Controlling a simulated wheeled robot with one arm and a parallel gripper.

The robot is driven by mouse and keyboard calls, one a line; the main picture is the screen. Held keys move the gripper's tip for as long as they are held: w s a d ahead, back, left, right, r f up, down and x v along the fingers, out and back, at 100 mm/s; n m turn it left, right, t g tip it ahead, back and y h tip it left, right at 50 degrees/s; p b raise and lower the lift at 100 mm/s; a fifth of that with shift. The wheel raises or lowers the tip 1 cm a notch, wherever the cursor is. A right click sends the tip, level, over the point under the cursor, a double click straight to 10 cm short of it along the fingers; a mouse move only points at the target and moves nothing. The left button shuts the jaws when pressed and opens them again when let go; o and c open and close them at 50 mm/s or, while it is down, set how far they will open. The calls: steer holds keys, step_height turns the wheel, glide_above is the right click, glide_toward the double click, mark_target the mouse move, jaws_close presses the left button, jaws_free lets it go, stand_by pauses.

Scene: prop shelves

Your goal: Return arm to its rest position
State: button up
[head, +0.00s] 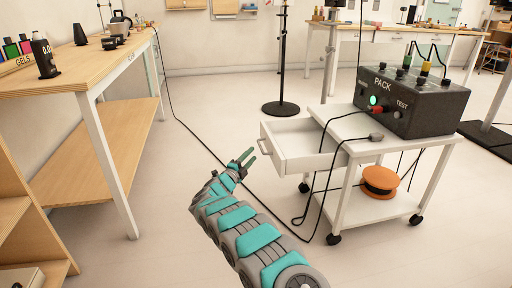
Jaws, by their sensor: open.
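My arm reaches up from the bottom of the head view, with teal and grey links. My gripper (244,158) is at its far end, over the floor, just left of the white cart's open drawer (303,162).
The white cart (350,125) bears a dark PACK box (410,98) with cables hanging down; an orange reel (380,180) sits on its lower shelf. A wooden bench (75,65) stands left. A black cable (185,125) crosses the floor. A stand base (281,108) is behind.

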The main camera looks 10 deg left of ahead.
step_height(320, 180, up, 14)
steer(key=w+d+n+y+p, duration=0.1)
steer(key=w+n+y, duration=0.1)
steer(key=n+y, duration=0.6)
steer(key=s+d+r+n+g+y+p, duration=0.1)
steer(key=s+d+r+n+g+y, duration=0.25)
steer(key=s+d+n, duration=0.35)
steer(key=s+d+f+n+g+h+p, duration=0.1)
steer(key=s+d+g, duration=0.4)
steer(key=s, duration=1.6)
steer(key=s+d+f+n+g+h+p, duration=0.1)
steer(key=s+d+g, duration=0.4)
steer(key=s, duration=1.6)
steer(key=s+d+f+n+g+h, duration=0.1)
steer(key=s+d+f+n+g, duration=0.2)
steer(key=s+d, duration=0.6)
steer(key=s+n+g, duration=0.1)
steer(key=s+g, duration=0.1)
steer(key=s, duration=1)
steer(key=shift+s+f+n+g+p, duration=0.15)
steer(key=shift+s+n+g+p, duration=0.15)
steer(key=shift+s+g+p, duration=0.1)
